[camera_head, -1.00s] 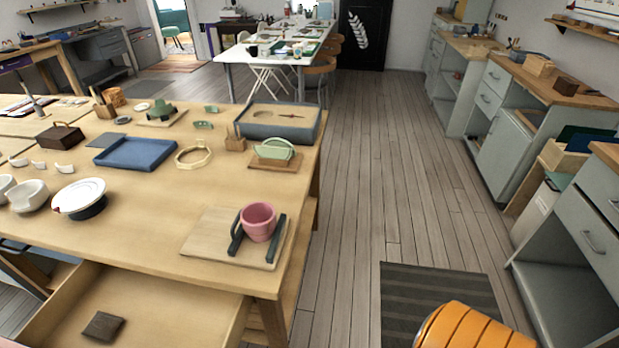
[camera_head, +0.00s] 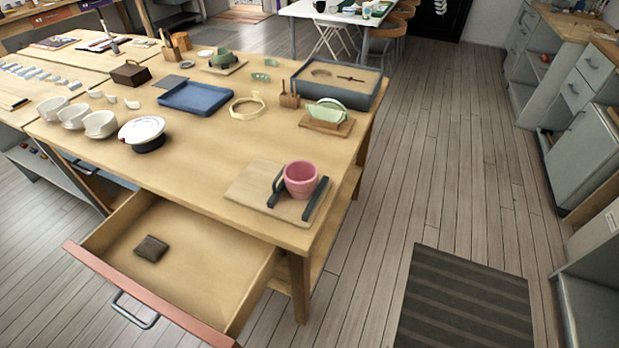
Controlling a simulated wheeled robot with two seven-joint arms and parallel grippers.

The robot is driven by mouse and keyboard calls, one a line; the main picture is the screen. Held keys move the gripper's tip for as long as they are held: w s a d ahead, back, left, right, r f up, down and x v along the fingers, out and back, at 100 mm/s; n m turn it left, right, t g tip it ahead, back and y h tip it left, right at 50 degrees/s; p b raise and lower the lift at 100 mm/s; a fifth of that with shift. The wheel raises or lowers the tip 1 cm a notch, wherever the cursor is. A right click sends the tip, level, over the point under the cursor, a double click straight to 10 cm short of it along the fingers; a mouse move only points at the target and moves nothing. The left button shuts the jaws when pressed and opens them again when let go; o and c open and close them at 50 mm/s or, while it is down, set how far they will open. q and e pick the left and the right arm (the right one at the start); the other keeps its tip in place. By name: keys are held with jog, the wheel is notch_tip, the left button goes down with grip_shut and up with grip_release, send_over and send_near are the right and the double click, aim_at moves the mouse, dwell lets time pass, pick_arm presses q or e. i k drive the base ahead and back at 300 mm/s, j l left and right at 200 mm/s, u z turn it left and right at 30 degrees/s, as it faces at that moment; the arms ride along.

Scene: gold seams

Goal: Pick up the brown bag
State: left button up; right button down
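A small brown bag (camera_head: 151,248) lies flat in the open drawer (camera_head: 200,268) of the wooden table, toward the drawer's left side. The drawer is pulled out, with a reddish front panel and a metal handle (camera_head: 134,311). Nothing covers the bag. A darker brown box with a handle (camera_head: 131,74) stands on the tabletop at the back left. Neither of my grippers is in view.
The wooden table (camera_head: 215,189) holds white bowls (camera_head: 101,124), a blue tray (camera_head: 196,98), a pink cup (camera_head: 300,179) on a board, and a grey box (camera_head: 338,82). A striped mat (camera_head: 465,305) lies on the open floor to the right. Cabinets (camera_head: 583,158) line the right side.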

aim_at(151, 249)
jog(key=u, duration=1.4)
jog(key=i+j+z, duration=0.2)
jog(key=k+j, duration=0.05)
